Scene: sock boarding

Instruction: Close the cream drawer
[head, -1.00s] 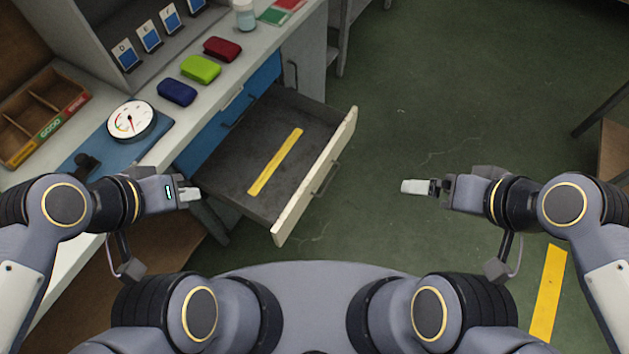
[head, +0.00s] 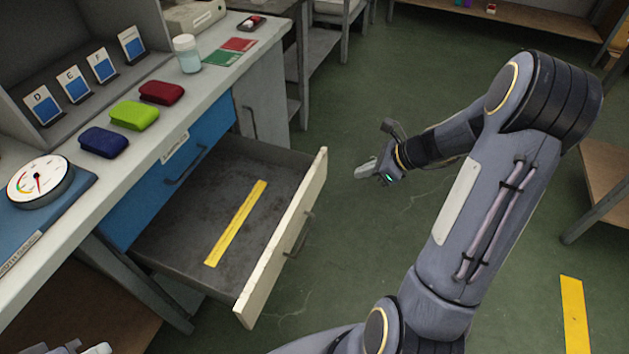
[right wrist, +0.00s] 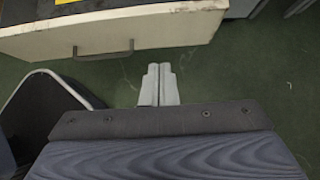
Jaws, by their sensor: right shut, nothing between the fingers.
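The cream drawer (head: 285,245) stands pulled out from the bench, its cream front facing right with a dark bar handle (head: 300,236). A yellow strip (head: 236,222) lies on its grey floor. My right gripper (head: 362,171) is shut and empty, in the air to the right of the drawer front and apart from it. In the right wrist view its fingers (right wrist: 159,72) are together, and the cream front (right wrist: 150,30) with its handle (right wrist: 103,51) lies beyond them. My left gripper (head: 98,349) only just shows at the bottom left edge, mostly cut off.
The bench top holds a dial gauge (head: 40,182), blue, green and red cases (head: 104,142), a jar (head: 187,53) and lettered cards. The blue drawer front (head: 180,180) is above the open drawer. Green floor (head: 400,240) is clear right of the drawer. A shelf (head: 600,185) stands at right.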

